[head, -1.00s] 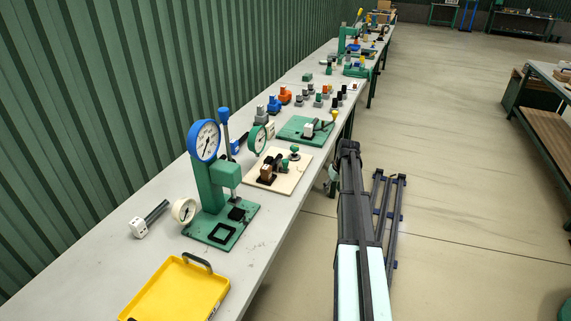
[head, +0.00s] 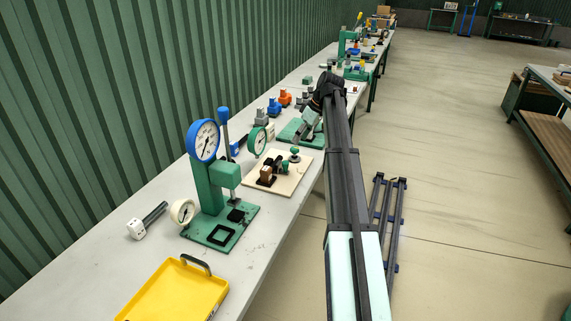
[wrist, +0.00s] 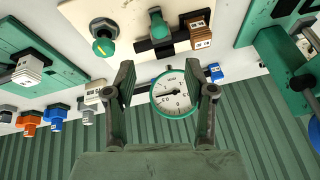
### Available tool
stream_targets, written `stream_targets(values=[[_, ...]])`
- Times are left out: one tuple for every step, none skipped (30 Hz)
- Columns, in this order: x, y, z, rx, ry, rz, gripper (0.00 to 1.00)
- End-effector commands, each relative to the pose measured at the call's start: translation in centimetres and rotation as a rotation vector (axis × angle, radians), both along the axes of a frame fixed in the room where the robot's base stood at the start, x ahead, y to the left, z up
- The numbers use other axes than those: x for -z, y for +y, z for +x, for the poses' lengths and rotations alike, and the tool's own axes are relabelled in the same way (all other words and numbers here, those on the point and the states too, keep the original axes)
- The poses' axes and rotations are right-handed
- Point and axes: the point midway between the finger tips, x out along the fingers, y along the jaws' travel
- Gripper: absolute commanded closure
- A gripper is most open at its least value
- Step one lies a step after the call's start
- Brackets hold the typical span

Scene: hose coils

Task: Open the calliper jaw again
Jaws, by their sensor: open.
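A beige board (head: 297,178) on the bench carries a green knob (head: 294,151), a black slide with a green part and a brown block (head: 266,173); I take this slide for the calliper jaw. In the wrist view the board (wrist: 135,42) is at the top, with the knob (wrist: 103,47), the black slide (wrist: 149,45) and the brown block (wrist: 201,36). A green-rimmed dial (wrist: 172,95) appears between my fingers; I cannot tell its depth. My gripper (wrist: 160,78) is open with nothing held. The jaw's gap is not clear.
A green press with a blue dial (head: 204,140) stands nearer on the bench, beside a yellow tray (head: 178,290). A green plate (head: 290,131) lies beyond the board, partly behind my arm. Several small orange, blue and grey blocks stand farther along.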

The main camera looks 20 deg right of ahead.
Motion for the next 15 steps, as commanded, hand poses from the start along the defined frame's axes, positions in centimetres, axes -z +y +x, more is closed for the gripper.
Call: stream_targets(values=[[0.8, 0.4, 0.2, -0.001, 0.002, 0.001, 0.46], [1.3, 0.6, 0.3, -0.001, 0.003, 0.000, 0.46], [2.1, 0.9, 0.4, 0.000, 0.003, 0.001, 0.46], [2.7, 1.1, 0.6, 0.001, 0.003, 0.000, 0.46], [3.2, 1.2, 0.7, 0.001, 0.003, 0.000, 0.46], [3.9, 1.5, 0.9, 0.001, 0.003, 0.000, 0.46], [4.5, 1.7, 1.1, 0.001, 0.003, 0.000, 0.46], [5.0, 1.9, 1.2, 0.001, 0.003, 0.000, 0.46], [5.7, 2.2, 1.4, 0.001, 0.003, 0.000, 0.46], [6.3, 2.4, 1.6, 0.001, 0.003, 0.000, 0.46], [6.8, 2.6, 1.7, 0.001, 0.003, 0.000, 0.46], [7.5, 2.8, 1.9, 0.001, 0.003, 0.000, 0.46], [8.0, 3.0, 2.0, 0.001, 0.003, 0.000, 0.46], [8.5, 3.1, 2.2, 0.002, 0.002, -0.001, 0.46], [9.2, 3.4, 2.3, 0.002, 0.003, 0.000, 0.46]])
